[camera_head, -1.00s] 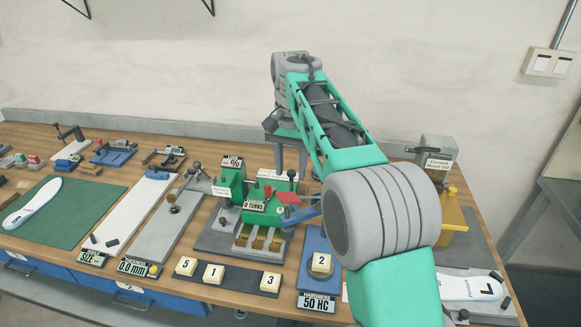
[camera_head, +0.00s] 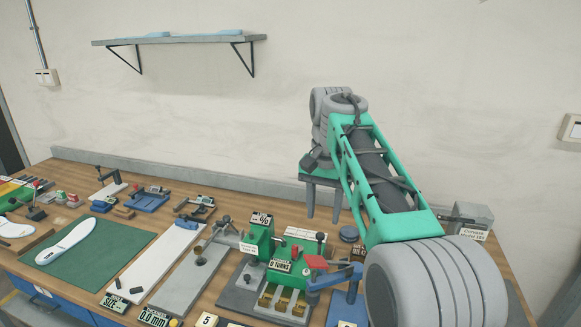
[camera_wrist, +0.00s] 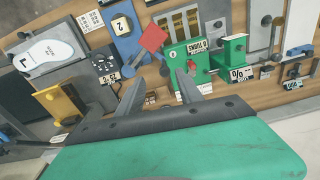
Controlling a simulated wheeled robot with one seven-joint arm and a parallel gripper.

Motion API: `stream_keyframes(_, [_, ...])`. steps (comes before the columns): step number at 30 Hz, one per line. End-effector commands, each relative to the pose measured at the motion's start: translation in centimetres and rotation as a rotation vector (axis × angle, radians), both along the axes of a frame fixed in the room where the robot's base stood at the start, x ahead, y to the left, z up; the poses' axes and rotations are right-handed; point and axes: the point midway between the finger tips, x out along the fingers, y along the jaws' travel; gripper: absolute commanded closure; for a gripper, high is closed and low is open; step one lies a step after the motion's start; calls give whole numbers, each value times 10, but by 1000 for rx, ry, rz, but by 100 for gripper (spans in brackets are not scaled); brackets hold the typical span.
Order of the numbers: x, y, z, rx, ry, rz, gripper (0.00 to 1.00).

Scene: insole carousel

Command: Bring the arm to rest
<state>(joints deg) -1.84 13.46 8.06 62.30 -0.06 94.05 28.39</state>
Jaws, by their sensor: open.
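My gripper (camera_wrist: 166,97) shows in the wrist view with its two fingers spread apart and nothing between them. It hangs above the workbench (camera_head: 75,171), and the green machine (camera_wrist: 188,62) and a red flag-like plate (camera_wrist: 153,38) lie beyond the fingertips. In the head view my green and grey arm reaches over the right part of the bench. The fingers in the head view (camera_head: 322,190) show as two dark prongs pointing down behind the green machine (camera_head: 284,262).
A white insole (camera_head: 67,241) lies on a green mat (camera_head: 125,241) at the left. Gauges and fixtures crowd the bench. A wall shelf (camera_head: 180,39) hangs above. A yellow block (camera_wrist: 58,103) and an insole marked L (camera_wrist: 48,54) show in the wrist view.

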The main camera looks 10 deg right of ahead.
Motion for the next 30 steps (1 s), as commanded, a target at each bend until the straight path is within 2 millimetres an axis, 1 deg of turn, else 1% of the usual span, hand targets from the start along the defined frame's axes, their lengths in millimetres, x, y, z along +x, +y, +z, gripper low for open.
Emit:
stream_keyframes(1, [-17, -2, -1, -1, -21, 34, 57])
stream_keyframes(5, [-60, -5, -22, -10, -90, 147, 57])
stream_keyframes(6, [-75, -6, -32, -14, -110, 183, 57])
stream_keyframes(8, [-99, -8, -49, -22, -138, 235, 57])
stream_keyframes(9, [-115, -9, -61, -29, -158, 270, 57])
stream_keyframes(11, [-140, -10, -82, -41, -187, 322, 57])
stream_keyframes(12, [-155, -11, -97, -48, -205, 354, 57])
stream_keyframes(15, [-187, -13, -131, -67, -242, 423, 57])
stream_keyframes(16, [-195, -13, -139, -72, -250, 438, 57])
stream_keyframes(18, [-207, -14, -153, -80, -265, 464, 57])
stream_keyframes(21, [-214, -14, -162, -85, -272, 481, 57])
stream_keyframes(30, [-214, -14, -163, -85, -269, 481, 57])
